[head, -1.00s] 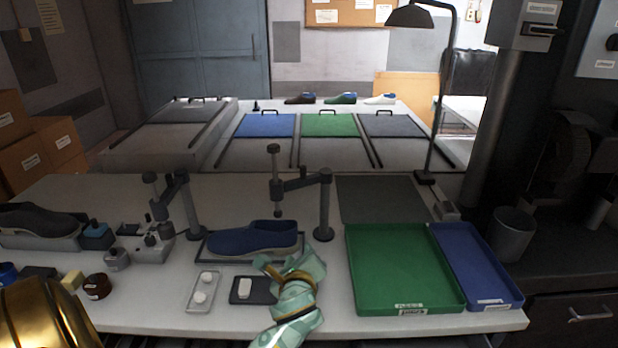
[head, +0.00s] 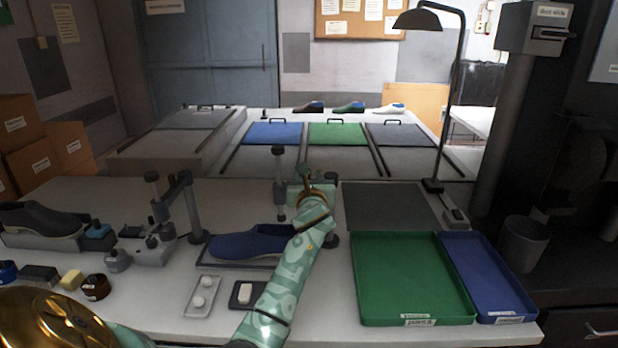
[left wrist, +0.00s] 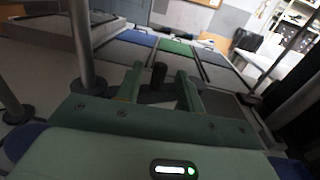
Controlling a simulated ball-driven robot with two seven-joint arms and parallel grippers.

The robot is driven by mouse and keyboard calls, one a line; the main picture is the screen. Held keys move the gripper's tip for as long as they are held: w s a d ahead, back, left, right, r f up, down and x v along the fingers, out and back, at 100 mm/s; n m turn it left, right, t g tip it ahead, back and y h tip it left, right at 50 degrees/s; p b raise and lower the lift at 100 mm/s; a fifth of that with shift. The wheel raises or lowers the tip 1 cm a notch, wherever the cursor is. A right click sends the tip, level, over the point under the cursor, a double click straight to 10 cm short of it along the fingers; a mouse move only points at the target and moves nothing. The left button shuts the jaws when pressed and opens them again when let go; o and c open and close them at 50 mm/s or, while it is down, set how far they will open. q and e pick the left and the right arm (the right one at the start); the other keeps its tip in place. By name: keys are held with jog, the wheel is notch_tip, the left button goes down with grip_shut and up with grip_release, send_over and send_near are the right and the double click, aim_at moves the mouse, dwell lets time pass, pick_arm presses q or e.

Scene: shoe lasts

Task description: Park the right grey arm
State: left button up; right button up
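The right grey arm stands behind the blue shoe (head: 250,243); its upright spindle (head: 280,185) shows left of my gripper. Its crossbar and most of its post are hidden behind my left arm, and its round base (head: 331,240) peeks out at the right. My left gripper (head: 304,178) is raised at the crossbar's height. In the left wrist view, the fingers (left wrist: 160,82) are apart, with a dark upright knob (left wrist: 158,74) between them and visible gaps on both sides. Whether they touch the arm is unclear. My right gripper is out of view.
The left grey arm (head: 188,205) stands to the left. A green tray (head: 410,318) and a blue tray (head: 500,314) lie at the right, with a dark mat (head: 385,205) behind. A black lamp (head: 432,184) stands at the back right.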

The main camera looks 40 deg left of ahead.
pick_arm(q)
jog(key=shift+b+x, duration=0.35)
jog(key=shift+x, duration=1.3)
pick_arm(e)
jog(key=shift+s+f, duration=0.15)
jog(key=shift+f, duration=0.4)
pick_arm(q)
grip_shut()
